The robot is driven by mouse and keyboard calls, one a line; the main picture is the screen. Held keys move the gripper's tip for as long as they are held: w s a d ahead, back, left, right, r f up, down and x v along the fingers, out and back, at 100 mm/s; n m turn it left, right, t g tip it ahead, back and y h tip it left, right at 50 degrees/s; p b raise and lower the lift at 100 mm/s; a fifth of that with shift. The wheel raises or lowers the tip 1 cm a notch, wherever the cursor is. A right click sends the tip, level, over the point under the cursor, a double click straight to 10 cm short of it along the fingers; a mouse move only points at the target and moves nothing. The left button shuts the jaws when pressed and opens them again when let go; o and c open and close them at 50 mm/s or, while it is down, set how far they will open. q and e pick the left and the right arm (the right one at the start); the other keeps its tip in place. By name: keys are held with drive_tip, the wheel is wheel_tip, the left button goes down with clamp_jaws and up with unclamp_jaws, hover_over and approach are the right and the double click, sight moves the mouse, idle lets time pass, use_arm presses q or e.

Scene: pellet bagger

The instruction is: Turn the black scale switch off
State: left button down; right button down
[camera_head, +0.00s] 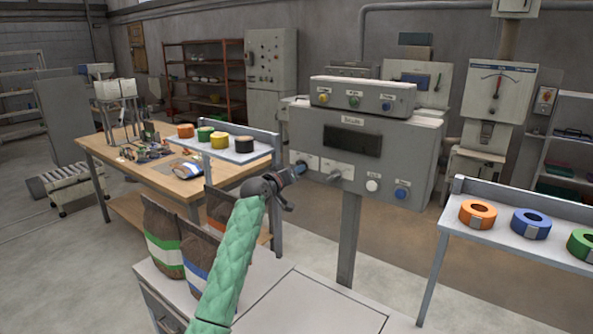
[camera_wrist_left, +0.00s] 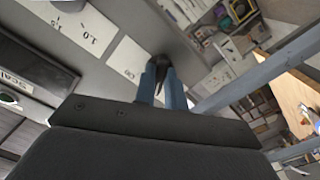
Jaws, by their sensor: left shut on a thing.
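The grey scale panel (camera_head: 420,165) stands on a post in the middle of the head view, with a dark display (camera_head: 352,141). My left gripper (camera_head: 299,168) reaches its lower left corner, at a white label plate. In the left wrist view the blue fingers (camera_wrist_left: 163,92) are shut on the black scale switch (camera_wrist_left: 165,66), which sits at a white plate with small lettering. My gripper hides most of this switch in the head view. The lettering is too small to tell which way the switch is set. My right gripper is not in view.
A grey lever (camera_head: 331,177), a white knob (camera_head: 372,185) and a blue button (camera_head: 401,193) sit to the right on the same panel. Filled bags (camera_head: 163,240) stand below my left arm. A side table (camera_head: 515,237) at right holds tape rolls.

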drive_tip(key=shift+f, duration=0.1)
use_arm(q)
drive_tip(key=shift+r, duration=0.1)
drive_tip(key=c, duration=1.5)
unclamp_jaws()
drive_tip(key=shift+o, duration=0.2)
drive_tip(key=shift+a, duration=0.1)
